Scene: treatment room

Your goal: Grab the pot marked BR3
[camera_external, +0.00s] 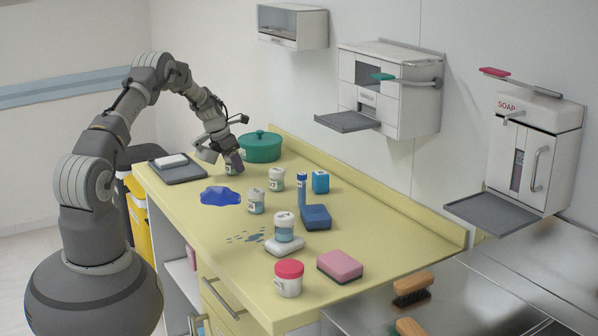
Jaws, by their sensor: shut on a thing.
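My gripper (227,160) is at the far left part of the yellow counter, shut on a small pot (233,169). The fingers cover much of this pot; its marking is too small to read, and I cannot tell whether it still touches the counter. Similar pots with white lids stand nearby: one (276,180) to the right of my gripper and one (256,202) nearer the camera. A pot with a red lid (289,281) stands near the front edge. I cannot read BR3 on any pot.
A green lidded pan (260,147) is close behind my gripper. A dark tray (190,172) with a white block lies to its left. A blue cloth (220,196), blue brush (315,216), blue cube (321,182) and pink sponge (340,266) lie on the counter (385,215).

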